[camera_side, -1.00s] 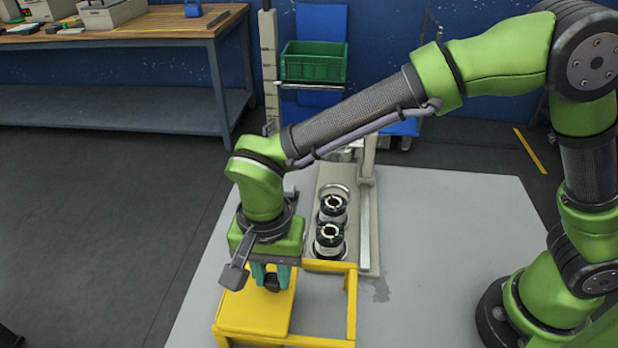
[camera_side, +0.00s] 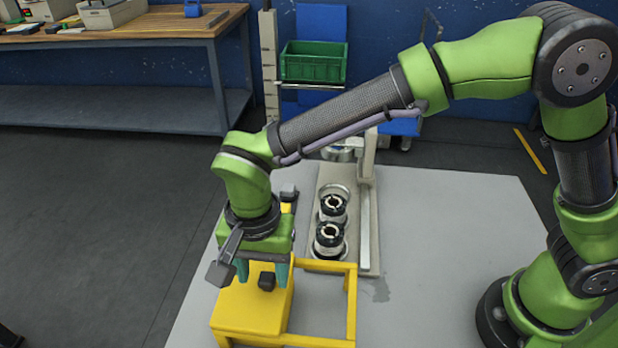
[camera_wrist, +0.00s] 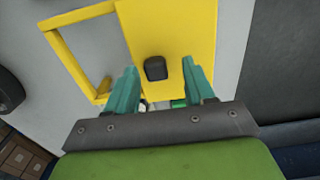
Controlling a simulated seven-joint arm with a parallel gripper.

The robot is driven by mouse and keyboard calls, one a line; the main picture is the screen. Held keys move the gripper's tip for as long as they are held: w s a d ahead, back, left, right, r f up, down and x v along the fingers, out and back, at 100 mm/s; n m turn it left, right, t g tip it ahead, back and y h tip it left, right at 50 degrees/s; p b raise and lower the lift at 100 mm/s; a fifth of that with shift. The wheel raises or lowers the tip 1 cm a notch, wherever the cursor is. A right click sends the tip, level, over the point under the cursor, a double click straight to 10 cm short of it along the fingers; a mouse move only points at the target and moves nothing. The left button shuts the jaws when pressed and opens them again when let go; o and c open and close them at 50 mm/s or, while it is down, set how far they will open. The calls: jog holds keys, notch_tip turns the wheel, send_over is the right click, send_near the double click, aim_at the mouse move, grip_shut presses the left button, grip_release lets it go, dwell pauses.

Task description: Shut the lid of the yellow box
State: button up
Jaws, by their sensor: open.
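The yellow box (camera_side: 247,326) stands at the front left of the grey table. Its yellow lid (camera_side: 240,303) lies flat over the left part, with a black knob (camera_side: 266,281) on top. An open yellow frame (camera_side: 351,305) extends to the right. My gripper (camera_side: 262,276) points down over the lid, its teal fingers spread on either side of the knob and apart from it. In the wrist view the knob (camera_wrist: 155,68) shows between the open fingers, near their tips, with nothing held. I cannot tell the exact height of the fingertips.
A beige fixture (camera_side: 366,215) with two black-and-silver rolls (camera_side: 329,238) stands right behind the yellow frame. Small dark and yellow items (camera_side: 288,197) lie behind my gripper.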

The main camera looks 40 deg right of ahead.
aim_at(261, 276)
notch_tip(261, 276, up, 17)
jog(key=shift+f, duration=0.2)
dwell(0.3)
jog(key=s+d+f+n+t+y, duration=0.1)
jog(key=s+d+n+t, duration=0.1)
jog(key=d, duration=1.2)
jog(key=s+d+f+n+t+y, duration=0.1)
jog(key=s+d+t, duration=0.4)
jog(key=d, duration=1)
jog(key=shift+s+d+f+n, duration=0.3)
jog(key=shift+f+n, duration=0.3)
jog(key=shift+n, duration=0.4)
